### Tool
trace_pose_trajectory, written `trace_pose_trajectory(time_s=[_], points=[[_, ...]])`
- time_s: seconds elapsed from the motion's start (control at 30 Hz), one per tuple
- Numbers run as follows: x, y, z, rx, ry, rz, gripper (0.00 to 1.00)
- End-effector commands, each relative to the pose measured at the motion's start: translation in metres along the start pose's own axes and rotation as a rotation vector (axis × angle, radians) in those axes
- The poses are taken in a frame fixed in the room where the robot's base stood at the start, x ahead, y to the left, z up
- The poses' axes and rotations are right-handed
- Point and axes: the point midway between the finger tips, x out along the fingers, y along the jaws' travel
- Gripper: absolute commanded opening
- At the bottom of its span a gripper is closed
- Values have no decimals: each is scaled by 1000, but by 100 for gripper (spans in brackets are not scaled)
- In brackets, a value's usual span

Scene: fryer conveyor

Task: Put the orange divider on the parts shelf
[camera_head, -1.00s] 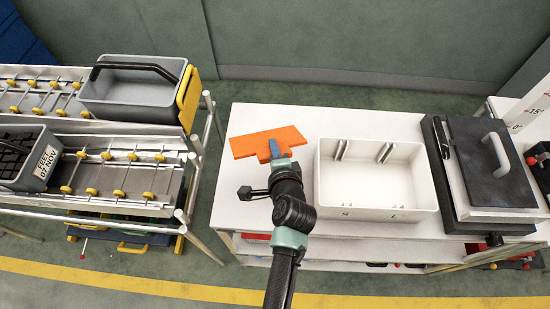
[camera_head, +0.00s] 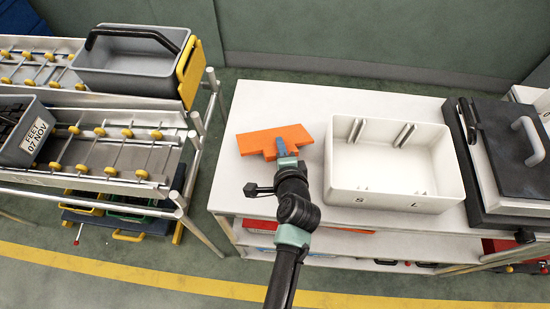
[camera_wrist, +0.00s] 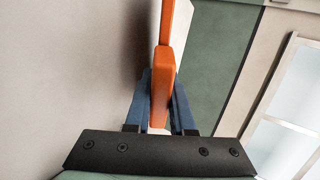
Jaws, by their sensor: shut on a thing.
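The orange divider (camera_head: 262,142) is a flat T-shaped plate in the head view, over the left part of the white table top. My gripper (camera_head: 285,154) is shut on its short stem. In the wrist view the divider (camera_wrist: 162,80) stands edge-on between the two blue fingers of my gripper (camera_wrist: 161,105). I cannot tell whether the divider touches the table top. The parts shelf is not labelled in view; lower shelf boards (camera_head: 350,248) show under the white table top.
A white open bin (camera_head: 345,196) stands right of my gripper. A dark-lidded fryer unit (camera_head: 515,145) is farther right. At left, a roller conveyor (camera_head: 120,140) carries a grey tote (camera_head: 125,78) and a labelled crate (camera_head: 28,145). Red and orange items (camera_head: 262,225) lie below the top.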

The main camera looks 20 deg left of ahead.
Motion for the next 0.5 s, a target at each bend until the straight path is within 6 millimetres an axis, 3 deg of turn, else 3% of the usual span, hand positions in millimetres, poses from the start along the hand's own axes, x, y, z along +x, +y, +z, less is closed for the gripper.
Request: trace_pose_trajectory(time_s=[0.27, 0.3, 0.4, 0.5], points=[[1, 2, 0, 0, 0, -1, 0], [1, 2, 0, 0, 0, 0, 24], [1, 2, 0, 0, 0, 0, 42], [1, 2, 0, 0, 0, 0, 42]])
